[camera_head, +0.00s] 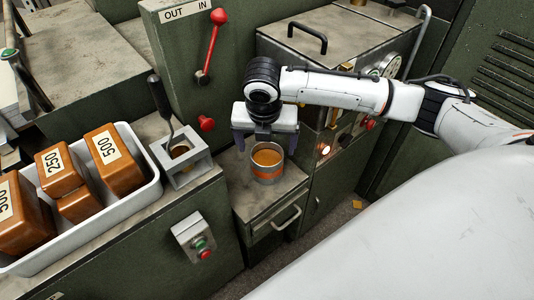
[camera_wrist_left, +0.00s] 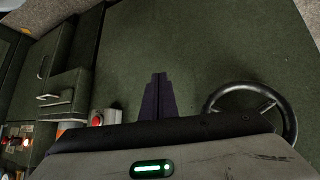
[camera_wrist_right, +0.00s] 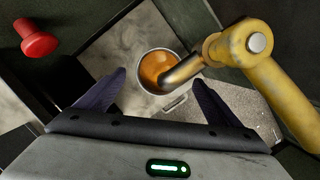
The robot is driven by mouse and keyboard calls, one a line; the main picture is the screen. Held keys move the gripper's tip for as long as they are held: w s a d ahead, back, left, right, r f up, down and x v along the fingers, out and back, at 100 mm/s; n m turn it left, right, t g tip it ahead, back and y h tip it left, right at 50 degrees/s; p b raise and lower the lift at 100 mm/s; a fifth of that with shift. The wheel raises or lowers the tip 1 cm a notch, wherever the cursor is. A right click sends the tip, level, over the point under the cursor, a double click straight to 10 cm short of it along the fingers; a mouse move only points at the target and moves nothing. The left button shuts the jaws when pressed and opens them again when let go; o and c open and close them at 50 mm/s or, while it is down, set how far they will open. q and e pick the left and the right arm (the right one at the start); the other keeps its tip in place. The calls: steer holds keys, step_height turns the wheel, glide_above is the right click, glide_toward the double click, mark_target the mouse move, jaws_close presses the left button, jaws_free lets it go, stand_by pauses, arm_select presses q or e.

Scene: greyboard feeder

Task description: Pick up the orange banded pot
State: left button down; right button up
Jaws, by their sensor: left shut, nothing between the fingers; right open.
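The orange banded pot (camera_head: 267,173) is a small metal cup with an orange band and orange-brown contents. It stands upright on a low grey cabinet top. My right gripper (camera_head: 265,141) is open and empty, just behind and above the pot in the head view. In the right wrist view the pot (camera_wrist_right: 158,68) lies beyond the open fingertips (camera_wrist_right: 158,80), between their lines, with its right edge overlapped by a dark pipe. My left gripper (camera_wrist_left: 158,77) is shut and empty in front of a green surface; it is not in the head view.
A yellow pipe (camera_wrist_right: 270,75) with a dark spout reaches across the pot in the right wrist view. A white tray (camera_head: 145,205) with brown blocks and a square metal holder (camera_head: 190,168) stand to the left. A handwheel (camera_wrist_left: 285,125) is right of my left gripper.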

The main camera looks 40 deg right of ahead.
mark_target(267, 150)
steer(key=x, duration=0.3)
steer(key=shift+d+f+b, duration=0.1)
steer(key=shift+f+b, duration=0.05)
steer(key=shift+b, duration=0.15)
steer(key=c, duration=2.1)
